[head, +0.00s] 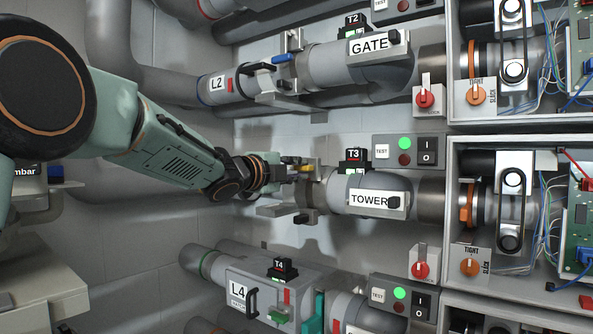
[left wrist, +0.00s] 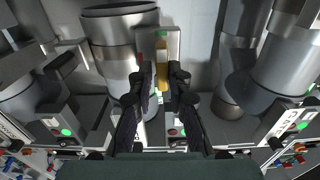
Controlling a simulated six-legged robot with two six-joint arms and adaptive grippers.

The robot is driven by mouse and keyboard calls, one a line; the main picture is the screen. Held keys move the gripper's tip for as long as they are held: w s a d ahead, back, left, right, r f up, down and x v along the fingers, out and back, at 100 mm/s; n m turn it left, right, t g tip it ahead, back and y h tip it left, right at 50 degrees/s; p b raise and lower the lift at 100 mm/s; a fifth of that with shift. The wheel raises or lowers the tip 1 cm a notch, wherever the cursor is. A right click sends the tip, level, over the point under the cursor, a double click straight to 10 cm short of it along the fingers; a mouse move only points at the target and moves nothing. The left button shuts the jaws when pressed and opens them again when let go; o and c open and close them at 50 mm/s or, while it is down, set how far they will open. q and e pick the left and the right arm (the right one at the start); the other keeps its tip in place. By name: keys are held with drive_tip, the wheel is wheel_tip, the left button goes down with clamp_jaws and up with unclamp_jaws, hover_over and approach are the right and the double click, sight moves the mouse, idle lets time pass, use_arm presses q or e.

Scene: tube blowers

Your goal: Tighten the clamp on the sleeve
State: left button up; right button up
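The grey TOWER pipe (head: 345,190) runs across the middle of the head view. On the right, inside an open box, an orange clamp band (head: 466,204) circles the pipe beside a clear sleeve. Below it is an orange knob (head: 470,267) with a TIGHT/SLACK label, its pointer upward. My left gripper (head: 290,166) is at the left end of the TOWER pipe, by a small yellow handle (head: 304,168). In the left wrist view, the fingers (left wrist: 162,72) stand apart, with the yellow handle (left wrist: 161,55) in line with their gap. Whether they grip it is unclear. My right gripper is not visible.
The GATE line (head: 330,65) runs above, with its own orange knob (head: 476,95). A grey L4 box (head: 265,290) is below. A red knob (head: 421,269) sits left of the TOWER line's orange knob. Loose wires and a green board (head: 580,200) are at the right.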

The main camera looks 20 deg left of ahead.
use_arm(q)
drive_tip(key=o, duration=0.4)
drive_tip(key=shift+s, duration=0.2)
drive_tip(key=shift+c, duration=0.2)
drive_tip(key=shift+w, duration=0.2)
drive_tip(key=v, duration=1.2)
drive_tip(key=shift+r, duration=0.1)
